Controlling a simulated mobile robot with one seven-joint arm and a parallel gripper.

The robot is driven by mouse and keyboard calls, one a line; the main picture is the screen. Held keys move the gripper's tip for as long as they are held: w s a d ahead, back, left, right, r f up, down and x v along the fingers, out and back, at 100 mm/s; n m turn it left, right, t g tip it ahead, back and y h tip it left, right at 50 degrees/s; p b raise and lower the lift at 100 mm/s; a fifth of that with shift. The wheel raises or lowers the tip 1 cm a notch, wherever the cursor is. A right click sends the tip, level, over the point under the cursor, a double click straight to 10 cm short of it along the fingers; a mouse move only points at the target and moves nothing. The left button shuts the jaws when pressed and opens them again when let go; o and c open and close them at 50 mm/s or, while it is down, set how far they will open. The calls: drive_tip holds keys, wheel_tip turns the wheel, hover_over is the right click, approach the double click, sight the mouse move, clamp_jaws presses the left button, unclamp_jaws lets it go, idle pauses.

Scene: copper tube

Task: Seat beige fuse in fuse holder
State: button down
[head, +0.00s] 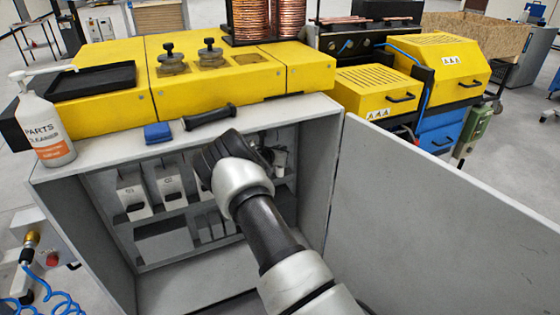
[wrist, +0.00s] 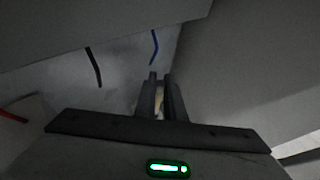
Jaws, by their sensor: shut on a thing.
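In the wrist view my gripper (wrist: 161,84) shows as two dark fingers close together. A small sliver of the beige fuse (wrist: 159,98) shows between them. Most of the fuse is hidden by the fingers. In the head view my wrist reaches into the open grey cabinet (head: 333,150), toward its back wall at the upper right. There my gripper's fingertips and the fuse are hidden behind my own arm. I cannot make out the fuse holder for certain in either view, nor whether the fuse touches it.
Switch units (head: 133,195) stand inside the cabinet on the left. The open cabinet door (head: 450,215) stands on the right. Black (wrist: 94,66) and blue (wrist: 154,46) wires show near my fingers.

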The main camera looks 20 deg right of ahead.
drive_tip(key=shift+f+b, duration=1)
drive_tip(key=shift+f, duration=1.55)
drive_tip(key=shift+f, duration=0.1)
drive_tip(key=shift+f, duration=0.15)
drive_tip(key=c, duration=1.8)
unclamp_jaws()
drive_tip(key=shift+c, duration=0.2)
